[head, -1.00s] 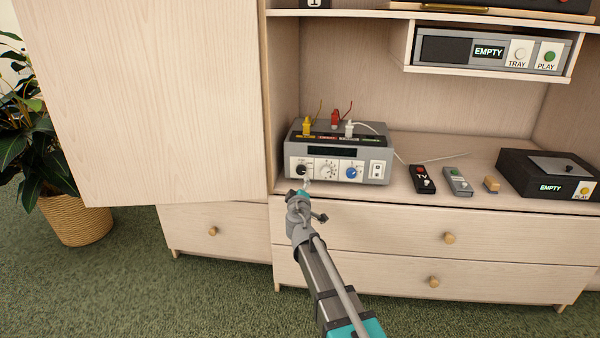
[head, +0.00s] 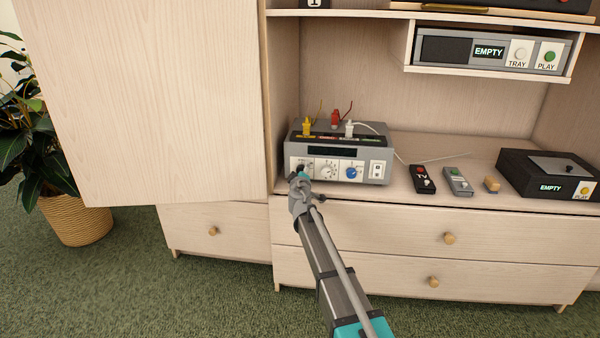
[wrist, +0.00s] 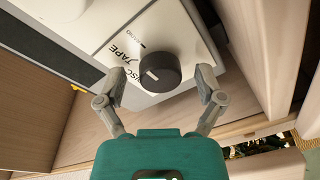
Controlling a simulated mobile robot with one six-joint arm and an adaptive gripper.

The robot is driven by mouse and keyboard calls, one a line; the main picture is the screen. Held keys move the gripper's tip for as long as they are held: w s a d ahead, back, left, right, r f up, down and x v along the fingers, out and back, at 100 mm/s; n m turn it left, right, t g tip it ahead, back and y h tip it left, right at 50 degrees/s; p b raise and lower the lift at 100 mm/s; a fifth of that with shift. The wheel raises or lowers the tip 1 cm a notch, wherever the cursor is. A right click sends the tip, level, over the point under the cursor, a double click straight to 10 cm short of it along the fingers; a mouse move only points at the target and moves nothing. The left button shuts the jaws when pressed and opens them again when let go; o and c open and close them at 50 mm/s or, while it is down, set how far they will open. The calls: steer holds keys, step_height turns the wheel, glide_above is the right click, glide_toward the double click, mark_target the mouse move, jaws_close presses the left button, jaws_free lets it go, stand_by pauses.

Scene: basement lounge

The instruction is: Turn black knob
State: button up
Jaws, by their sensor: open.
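The black knob (wrist: 159,72) is on a white panel at the end of the grey box's front, with a white pointer mark and the labels "DISC", "TAPE" and "RADIO" beside it. In the head view the knob (head: 301,169) is partly hidden behind my gripper. The grey box (head: 338,146) stands on the cabinet's shelf. My gripper (wrist: 160,84) is open, with one finger on each side of the knob. A gap shows between the knob and each finger, and I cannot tell the depth. In the head view my gripper (head: 300,178) is right at the box's front left.
A white dial (head: 327,169) and a blue knob (head: 352,172) are to the right on the same front. Plugs with cables stand on top. Two remotes (head: 423,180) lie right of the box. The large door panel (head: 150,100) is close on the left.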

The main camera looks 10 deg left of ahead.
steer(key=c, duration=1)
steer(key=shift+a, duration=0.25)
steer(key=shift+c, duration=0.7)
steer(key=shift+d, duration=0.15)
